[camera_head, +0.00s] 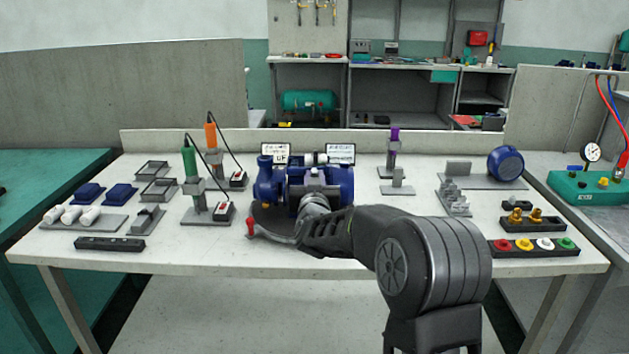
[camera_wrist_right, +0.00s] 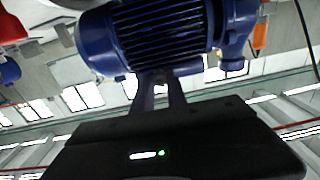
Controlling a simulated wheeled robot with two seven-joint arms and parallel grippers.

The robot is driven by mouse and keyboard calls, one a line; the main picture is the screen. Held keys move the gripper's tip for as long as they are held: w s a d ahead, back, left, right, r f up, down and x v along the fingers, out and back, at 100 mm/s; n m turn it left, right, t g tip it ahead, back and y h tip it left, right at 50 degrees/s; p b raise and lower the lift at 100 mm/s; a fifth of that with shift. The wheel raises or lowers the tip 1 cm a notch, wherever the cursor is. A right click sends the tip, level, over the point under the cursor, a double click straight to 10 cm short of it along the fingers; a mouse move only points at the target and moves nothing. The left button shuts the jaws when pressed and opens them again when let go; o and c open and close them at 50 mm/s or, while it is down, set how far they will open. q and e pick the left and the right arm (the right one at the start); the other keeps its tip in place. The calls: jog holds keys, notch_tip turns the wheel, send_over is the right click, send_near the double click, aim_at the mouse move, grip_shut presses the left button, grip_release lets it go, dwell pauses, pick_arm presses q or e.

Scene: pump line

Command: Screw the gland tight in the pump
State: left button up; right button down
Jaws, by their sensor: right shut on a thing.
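The blue pump (camera_head: 268,185) stands at the middle of the bench, and its ribbed blue body fills the top of the right wrist view (camera_wrist_right: 155,35). My right arm reaches in from the lower right. My right gripper (camera_head: 314,196) is at the near side of the pump. Its two fingers (camera_wrist_right: 157,92) run up to the pump body and are shut on a small part there. That part is the gland as far as position tells; the fingers and pump hide it. I cannot see how deep it sits. My left gripper is not in view.
Green (camera_head: 189,161) and orange (camera_head: 210,136) corded tools stand left of the pump. A black block with coloured caps (camera_head: 532,246) is at the right. The bench front centre-left is clear.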

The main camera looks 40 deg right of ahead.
jog(key=m+b, duration=0.3)
jog(key=c, duration=1.4)
grip_release()
jog(key=n+p, duration=0.1)
jog(key=p, duration=0.1)
jog(key=shift+r+n+p, duration=0.25)
jog(key=shift+n+p, duration=0.15)
jog(key=shift+n, duration=0.4)
jog(key=shift+f, duration=0.25)
jog(key=shift+p, duration=0.3)
